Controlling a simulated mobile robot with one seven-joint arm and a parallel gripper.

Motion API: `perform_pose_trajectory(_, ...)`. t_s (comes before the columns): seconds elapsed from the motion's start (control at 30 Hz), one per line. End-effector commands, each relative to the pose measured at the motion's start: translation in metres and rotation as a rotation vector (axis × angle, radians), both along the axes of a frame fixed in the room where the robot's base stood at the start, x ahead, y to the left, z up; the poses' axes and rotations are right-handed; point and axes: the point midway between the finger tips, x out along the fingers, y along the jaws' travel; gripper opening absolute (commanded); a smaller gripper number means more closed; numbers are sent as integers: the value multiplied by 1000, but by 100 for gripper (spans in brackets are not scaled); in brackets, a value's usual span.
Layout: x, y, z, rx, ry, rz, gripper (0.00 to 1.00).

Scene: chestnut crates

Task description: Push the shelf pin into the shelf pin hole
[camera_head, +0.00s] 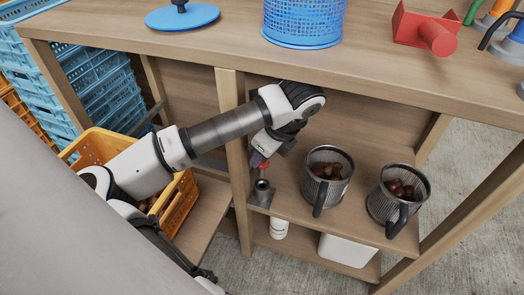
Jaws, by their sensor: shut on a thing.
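My gripper (260,161) reaches down beside the wooden divider post, above the left front corner of the upper shelf board. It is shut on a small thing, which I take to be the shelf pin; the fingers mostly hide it. A little purple and red shows at the fingertips. Just below them a dark grey metal piece with a round top (262,186) stands at the shelf corner by the post. I cannot tell whether the held pin touches it. The shelf pin hole cannot be made out clearly.
Two metal mesh baskets with black handles and chestnuts, a left one (342,185) and a right one (375,204), stand on the shelf board (300,220). A yellow crate (180,207) is left of the post (231,95). The worktop (220,48) overhangs my arm.

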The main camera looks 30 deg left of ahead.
Motion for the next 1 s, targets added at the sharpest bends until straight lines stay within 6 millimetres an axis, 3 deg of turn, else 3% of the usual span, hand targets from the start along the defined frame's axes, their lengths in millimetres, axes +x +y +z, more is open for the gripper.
perform_pose_trajectory(0.03,6,4,19,10,-28,10,5)
perform_pose_trajectory(0.6,5,4,-35,8,-29,10,5)
perform_pose_trajectory(1.0,4,3,-41,7,-29,9,5)
